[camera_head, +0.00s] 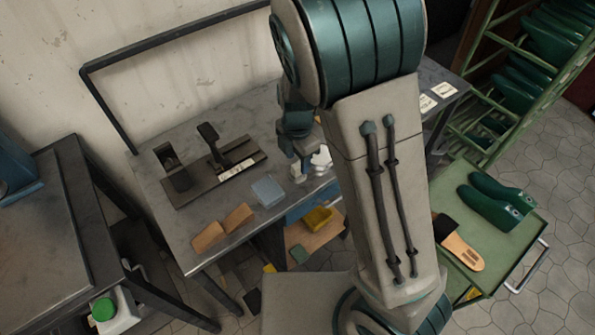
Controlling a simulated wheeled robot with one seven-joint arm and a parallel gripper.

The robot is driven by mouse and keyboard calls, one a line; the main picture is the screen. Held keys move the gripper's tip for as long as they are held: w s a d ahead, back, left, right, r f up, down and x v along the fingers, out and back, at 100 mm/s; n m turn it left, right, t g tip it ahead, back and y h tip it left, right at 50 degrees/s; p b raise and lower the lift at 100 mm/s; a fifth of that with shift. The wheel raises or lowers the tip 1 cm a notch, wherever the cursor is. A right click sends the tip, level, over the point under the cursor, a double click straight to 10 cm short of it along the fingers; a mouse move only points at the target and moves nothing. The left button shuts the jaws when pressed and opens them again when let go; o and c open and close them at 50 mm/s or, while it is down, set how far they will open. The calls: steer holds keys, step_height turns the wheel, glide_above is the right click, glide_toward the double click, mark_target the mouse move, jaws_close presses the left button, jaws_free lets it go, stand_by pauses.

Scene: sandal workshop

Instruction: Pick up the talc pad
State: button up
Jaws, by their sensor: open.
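A white, lumpy, rounded thing (321,159), which looks like the talc pad, rests on the grey metal workbench (188,245) near its front edge. My arm partly hides it on the right. My gripper (298,175) points down over the bench just left of the white thing, with its jaws open. A small gap or contact between them cannot be told from this view. Nothing is seen held in the jaws.
A pale blue clear box (267,191) and two tan blocks (208,236) (238,217) lie left of my gripper. A dark press-like fixture (215,165) stands behind them. A green cart (520,235) holds green shoe lasts (490,208) and a sandal sole (460,250).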

mark_target(297, 165)
step_height(297, 165, down, 4)
steer(key=shift+w+f, duration=0.1)
steer(key=shift+w, duration=0.05)
jaws_close()
stand_by(0.4)
step_height(297, 165, up, 5)
steer(key=shift+f, duration=0.2)
steer(key=s+d+r, duration=0.2)
steer(key=d+r, duration=0.4)
steer(key=d, duration=0.5)
steer(key=shift+s+d+r+b, duration=0.25)
steer(key=shift+s+b, duration=0.1)
steer(key=shift+b, duration=0.1)
steer(key=c, duration=1)
jaws_free()
